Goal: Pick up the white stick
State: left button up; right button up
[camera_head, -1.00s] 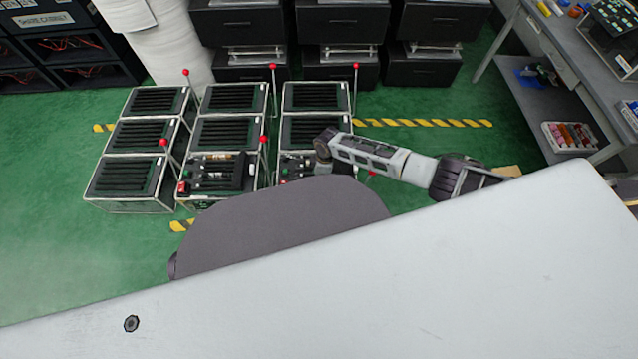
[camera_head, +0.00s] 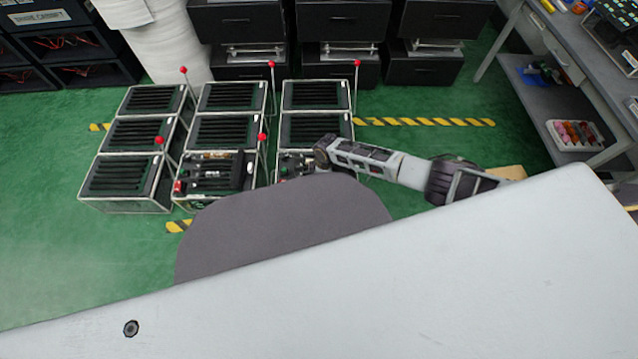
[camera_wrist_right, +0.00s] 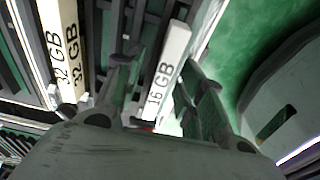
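In the right wrist view, a white stick (camera_wrist_right: 168,70) marked "16 GB" stands out from a dark slotted rack. My right gripper (camera_wrist_right: 160,72) is open, with one finger on each side of this stick and gaps still showing. A second white stick (camera_wrist_right: 66,48) marked "32 GB" is to the left, outside the fingers. In the head view, my right arm reaches in from the right over the front right rack (camera_head: 292,166); its gripper is hidden there. My left gripper is not in view.
Several black slotted racks (camera_head: 228,98) stand in rows on the green floor, with upright red-ball levers (camera_head: 272,64) beside them. A grey workbench (camera_head: 560,60) is at the right. Black cabinets (camera_head: 340,20) stand at the back. Open floor lies left of the racks.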

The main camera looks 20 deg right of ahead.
dwell(0.5)
grip_shut()
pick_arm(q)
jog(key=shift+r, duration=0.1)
pick_arm(e)
jog(key=shift+r+p, duration=0.9)
jog(key=shift+r, duration=0.55)
notch_tip(320, 180, up, 5)
jog(key=shift+f+p, duration=0.1)
jog(key=shift+p, duration=1.15)
pick_arm(q)
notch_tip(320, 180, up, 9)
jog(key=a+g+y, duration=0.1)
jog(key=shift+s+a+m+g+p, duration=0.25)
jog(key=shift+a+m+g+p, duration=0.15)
jog(key=shift+p, duration=0.05)
pick_arm(e)
jog(key=shift+r, duration=1.1)
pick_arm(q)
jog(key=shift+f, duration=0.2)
